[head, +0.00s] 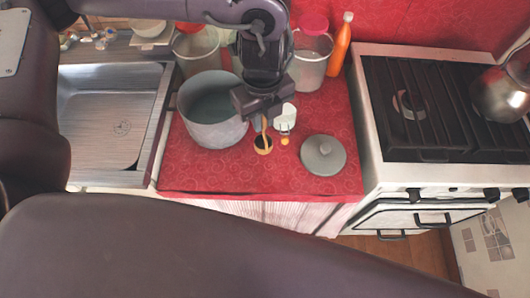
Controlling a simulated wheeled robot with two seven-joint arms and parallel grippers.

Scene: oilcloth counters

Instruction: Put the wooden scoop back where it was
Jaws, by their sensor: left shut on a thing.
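The wooden scoop (263,150) has a light wooden rim around a dark hollow and a thin upright handle. It is just right of the grey pot's lower side, over the red oilcloth counter. My left gripper (263,114) points down and is shut on the upper end of the scoop's handle. I cannot tell whether the scoop's bowl touches the counter. A small white container (285,117) stands just right of the scoop, partly hidden by the gripper, with a small orange thing (285,141) at its front. My right gripper is out of view.
A large grey pot (213,134) stands left of the gripper and a round grey lid (323,155) lies to the right. Pink-lidded jar (313,70) and orange bottle (341,45) stand behind. The sink (120,128) is left, the stove (425,115) right. The counter's front strip is clear.

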